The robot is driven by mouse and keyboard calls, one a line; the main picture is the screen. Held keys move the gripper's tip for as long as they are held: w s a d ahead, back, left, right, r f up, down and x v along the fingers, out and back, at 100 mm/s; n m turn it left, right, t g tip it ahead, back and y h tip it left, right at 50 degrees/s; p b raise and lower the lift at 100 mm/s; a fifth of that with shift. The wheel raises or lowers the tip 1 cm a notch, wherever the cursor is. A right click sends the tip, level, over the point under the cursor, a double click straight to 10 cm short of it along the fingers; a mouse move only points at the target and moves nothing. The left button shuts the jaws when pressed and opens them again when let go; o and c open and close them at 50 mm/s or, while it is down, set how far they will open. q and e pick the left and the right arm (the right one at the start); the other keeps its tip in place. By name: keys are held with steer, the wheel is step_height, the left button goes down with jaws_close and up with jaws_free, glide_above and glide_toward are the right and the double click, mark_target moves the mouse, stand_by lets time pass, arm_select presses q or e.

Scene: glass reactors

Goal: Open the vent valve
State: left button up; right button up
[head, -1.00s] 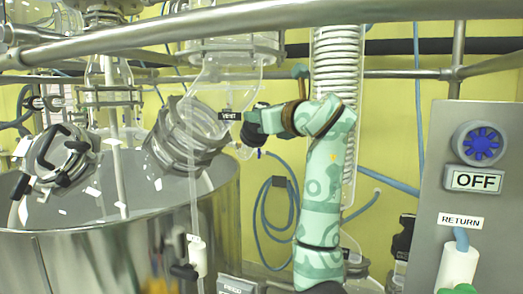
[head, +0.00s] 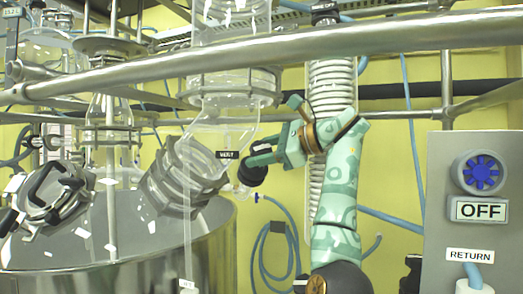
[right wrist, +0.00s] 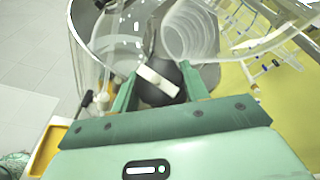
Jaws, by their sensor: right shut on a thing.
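The vent valve's dark round knob (head: 251,175) is just below and right of the black VENT label (head: 226,154), beside the glass pipework. My right gripper (head: 258,158) reaches in from the right, with its fingers at the knob. In the right wrist view, the two green fingers (right wrist: 160,88) are on either side of the dark knob (right wrist: 155,97), shut on it. How far the valve is turned cannot be told. My left gripper is not in view.
A steel rail (head: 330,42) crosses above my right arm. A grey panel (head: 440,210) with a blue knob (head: 482,173) and an OFF sign stands at the right. A coiled glass condenser (head: 331,90) is behind my arm. A steel vessel (head: 150,275) is at the lower left.

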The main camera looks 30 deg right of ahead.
steer(key=shift+f+n+g, duration=0.1)
steer(key=shift+n+g, duration=0.2)
steer(key=shift+n, duration=0.1)
steer(key=o, duration=1)
